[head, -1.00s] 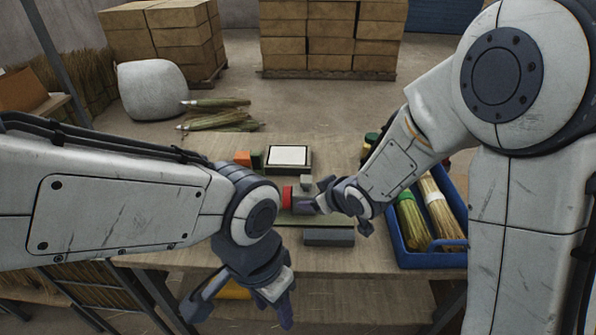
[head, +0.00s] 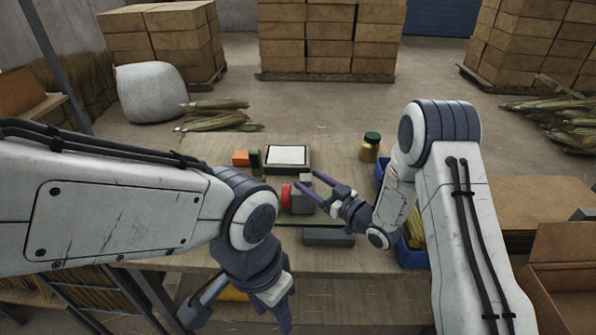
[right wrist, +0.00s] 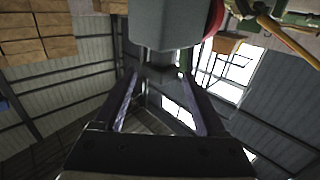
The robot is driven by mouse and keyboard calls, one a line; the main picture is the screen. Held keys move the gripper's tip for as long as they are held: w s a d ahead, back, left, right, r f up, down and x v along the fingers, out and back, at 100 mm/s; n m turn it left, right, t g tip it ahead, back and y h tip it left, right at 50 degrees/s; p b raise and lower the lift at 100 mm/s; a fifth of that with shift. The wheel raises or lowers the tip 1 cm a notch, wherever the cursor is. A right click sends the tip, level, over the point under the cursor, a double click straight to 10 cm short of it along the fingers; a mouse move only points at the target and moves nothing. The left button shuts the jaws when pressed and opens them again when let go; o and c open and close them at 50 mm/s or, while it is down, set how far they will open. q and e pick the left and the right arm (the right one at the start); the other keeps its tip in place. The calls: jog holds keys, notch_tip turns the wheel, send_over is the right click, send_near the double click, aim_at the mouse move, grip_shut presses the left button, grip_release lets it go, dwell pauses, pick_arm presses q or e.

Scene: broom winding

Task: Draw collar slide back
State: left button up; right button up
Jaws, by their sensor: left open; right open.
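A grey block-like fixture (head: 299,203) with a red round part (head: 286,196) on its left side stands on a green base plate on the workbench. A small lighter grey block (head: 306,178) shows just above it; I cannot tell which part is the collar slide. My right gripper (head: 310,184) is open at the fixture's right side, its fingers pointing left. In the right wrist view the grey block (right wrist: 172,22) and red part (right wrist: 215,18) are beyond my open fingers (right wrist: 158,88), with nothing between them.
A dark grey bar (head: 328,237) lies in front of the fixture. A blue crate (head: 411,256) is at the right, partly hidden by my right arm.

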jog(key=shift+p+x, duration=0.35)
jog(key=shift+x, duration=2.35)
grip_shut()
